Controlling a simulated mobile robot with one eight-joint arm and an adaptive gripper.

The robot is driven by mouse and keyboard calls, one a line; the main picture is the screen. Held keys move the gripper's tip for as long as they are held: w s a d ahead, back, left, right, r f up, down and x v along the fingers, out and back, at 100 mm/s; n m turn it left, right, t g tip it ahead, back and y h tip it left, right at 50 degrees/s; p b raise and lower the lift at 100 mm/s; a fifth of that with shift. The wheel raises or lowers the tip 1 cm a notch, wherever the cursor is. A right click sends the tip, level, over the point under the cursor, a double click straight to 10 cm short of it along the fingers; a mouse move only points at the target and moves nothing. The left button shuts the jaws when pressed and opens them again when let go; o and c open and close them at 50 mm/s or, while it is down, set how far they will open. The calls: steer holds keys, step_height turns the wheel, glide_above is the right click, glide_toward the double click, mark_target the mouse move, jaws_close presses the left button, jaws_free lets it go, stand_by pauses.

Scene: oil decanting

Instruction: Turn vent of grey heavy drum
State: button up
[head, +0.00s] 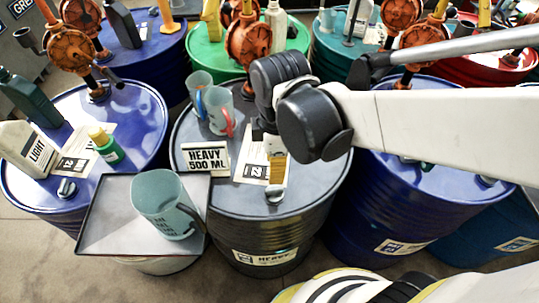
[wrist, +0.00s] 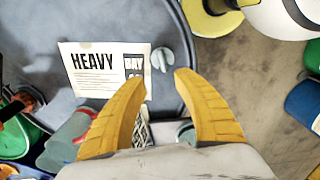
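The grey heavy drum (head: 315,190) stands in the middle of the head view, with a HEAVY label on its side. Its vent (head: 274,193), a small light-grey knob, is on the lid near the front rim. In the wrist view the vent (wrist: 162,58) sits by the HEAVY sheet (wrist: 95,68), just beyond my fingertips. My gripper (wrist: 160,78) has its two yellow fingers spread apart with nothing held between the tips. In the head view my gripper (head: 277,170) points down over the lid, just behind the vent. I cannot tell its height above the lid.
A HEAVY 500 ML sign (head: 205,158) and two cups (head: 220,112) stand on the grey lid. A large jug (head: 163,205) stands on a tray (head: 110,240) at front left. Blue drums (head: 105,105) flank the grey drum. Orange pumps (head: 247,40) rise behind.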

mark_target(271, 190)
steer(key=shift+s+a+f+n, duration=0.15)
steer(key=shift+a+f+n, duration=0.15)
steer(key=shift+a+n, duration=0.2)
step_height(271, 190, down, 10)
steer(key=b, duration=0.5)
steer(key=shift+d+f, duration=0.1)
steer(key=shift+f, duration=0.1)
jaws_close()
